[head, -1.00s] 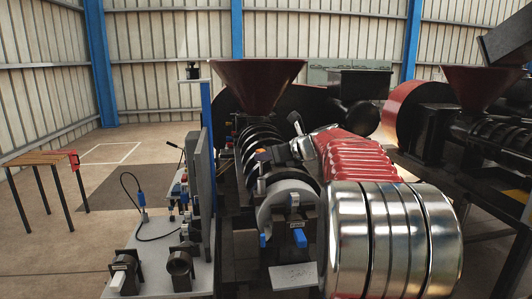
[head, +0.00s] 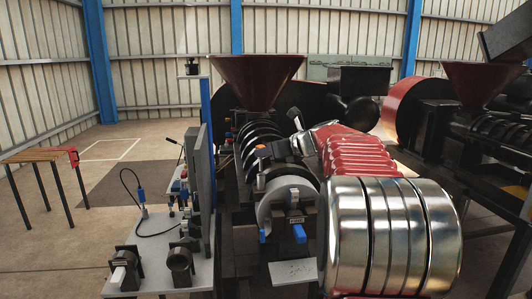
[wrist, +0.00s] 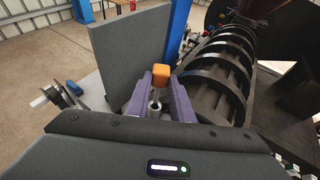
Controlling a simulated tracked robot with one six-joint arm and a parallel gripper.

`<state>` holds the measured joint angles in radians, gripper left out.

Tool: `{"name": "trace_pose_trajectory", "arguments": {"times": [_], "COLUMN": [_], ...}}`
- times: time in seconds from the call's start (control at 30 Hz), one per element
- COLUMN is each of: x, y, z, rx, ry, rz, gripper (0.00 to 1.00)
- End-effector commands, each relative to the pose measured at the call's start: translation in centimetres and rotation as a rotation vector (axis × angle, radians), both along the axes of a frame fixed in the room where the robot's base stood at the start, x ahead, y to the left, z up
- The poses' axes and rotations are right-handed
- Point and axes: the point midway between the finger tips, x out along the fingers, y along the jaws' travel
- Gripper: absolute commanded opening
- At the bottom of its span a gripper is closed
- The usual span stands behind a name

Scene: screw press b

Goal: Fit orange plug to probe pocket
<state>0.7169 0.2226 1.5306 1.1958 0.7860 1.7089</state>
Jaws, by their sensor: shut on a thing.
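The orange plug (wrist: 154,76) is held upright between the purple fingers of my gripper (wrist: 158,92) in the wrist view. A short metal stem (wrist: 155,100) shows below its orange head. My gripper is shut on the plug. I cannot make out the probe pocket in either view; my gripper and arm cover part of the barrel.
A grey upright panel (wrist: 130,50) stands left of my gripper. The ribbed black press barrel (wrist: 215,85) is close on its right, below a dark red hopper (head: 258,80). A bench with black holders (head: 180,262) stands at the front left.

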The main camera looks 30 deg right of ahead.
Motion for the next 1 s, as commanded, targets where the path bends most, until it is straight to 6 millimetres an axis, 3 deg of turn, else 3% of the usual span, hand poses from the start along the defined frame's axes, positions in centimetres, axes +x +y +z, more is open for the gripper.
{"name": "trace_pose_trajectory", "arguments": {"times": [1.0], "x": [0.0], "y": [0.0], "z": [-2.2], "rx": [0.001], "ry": [0.0], "rz": [0.0], "gripper": [0.0]}}
